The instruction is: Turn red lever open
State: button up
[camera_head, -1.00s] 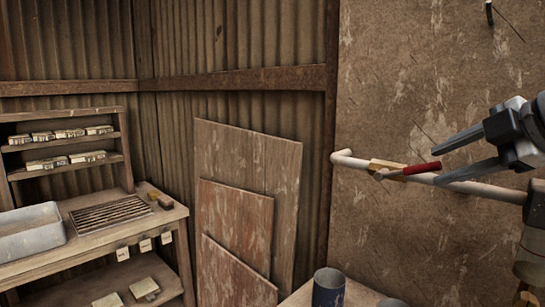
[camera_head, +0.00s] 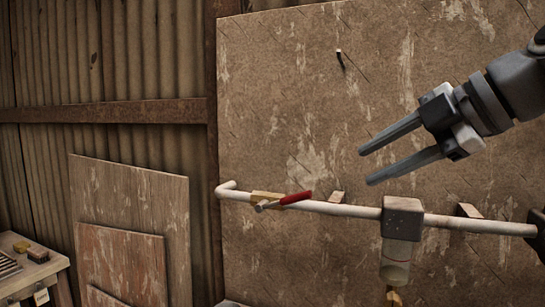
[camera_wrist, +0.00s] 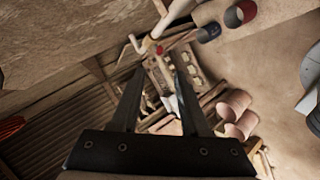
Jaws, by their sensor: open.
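The red lever (camera_head: 297,198) sits on a brass valve body (camera_head: 266,197) on a white wall pipe (camera_head: 345,210). It points right, tilted slightly up, close to the line of the pipe. My gripper (camera_head: 365,167) is open and empty, up and right of the lever in the head view, with a visible gap between them. The wrist view shows the open fingers (camera_wrist: 160,64) with a small red spot beyond their tips; I cannot tell if this is the lever.
A grey block (camera_head: 403,217) with a clear cup below it sits on the pipe, right of the lever. A peg (camera_head: 340,60) sticks out of the wall board above. Boards (camera_head: 130,215) lean at the left, beside a bench (camera_head: 35,270).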

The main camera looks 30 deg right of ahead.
jog(key=shift+w+a+r+p, duration=0.1)
jog(key=shift+r+p, duration=0.2)
jog(key=shift+c, duration=1.1)
jog(key=r+p, duration=0.1)
jog(key=w+a+r+p, duration=0.1)
jog(key=w+r+g+p, duration=0.1)
jog(key=shift+a+m+h, duration=0.3)
jog(key=shift+m+h, duration=0.1)
grip_shut()
jog(key=w+a+r+m+g+h+p, duration=0.1)
jog(key=w+a+r+m+g+p, duration=0.15)
jog(key=w+r+p, duration=0.35)
jog(key=m+g+p, duration=0.6)
jog(key=g+p, duration=0.1)
jog(key=p, duration=0.9)
send_over(286, 199)
jog(key=d, duration=0.2)
notch_tip(286, 199, down, 13)
jog(key=shift+s+a+f+n, duration=0.1)
jog(key=shift+s+f+n, duration=0.15)
jog(key=shift+f, duration=0.45)
